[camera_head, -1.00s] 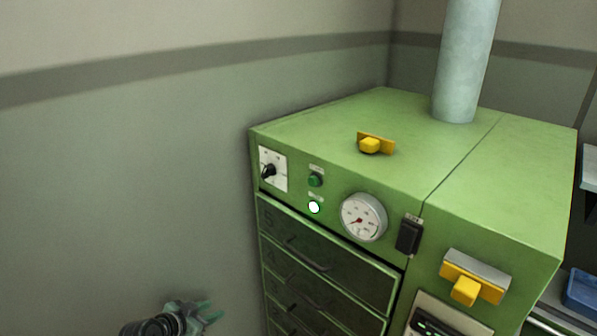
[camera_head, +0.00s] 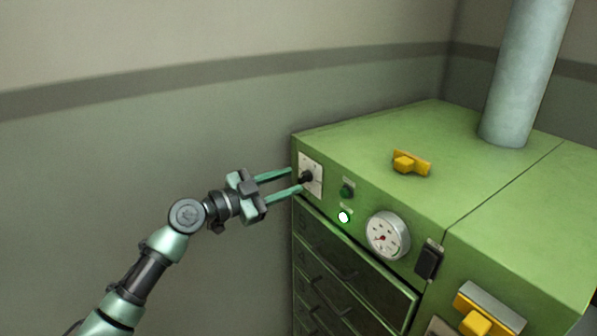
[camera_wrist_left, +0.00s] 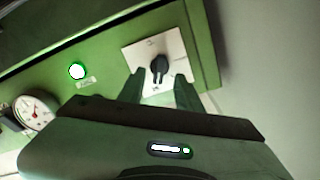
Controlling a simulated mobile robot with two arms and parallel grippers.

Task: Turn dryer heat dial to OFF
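The heat dial is a black knob (camera_head: 307,177) on a white square plate (camera_head: 316,170) at the left end of the green dryer's front. The knob also shows in the left wrist view (camera_wrist_left: 159,66), on its white plate (camera_wrist_left: 151,50). My left gripper (camera_head: 296,180) is open, its two green fingers pointing at the dial. In the left wrist view its fingertips (camera_wrist_left: 161,88) lie on either side of the knob's lower end; I cannot tell whether they touch it. The plate's markings are too small to read. My right gripper is not in view.
Drawers (camera_head: 350,270) sit below. A yellow handle (camera_head: 411,163) and a pipe (camera_head: 527,75) are on top. Free space lies left, before the wall.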

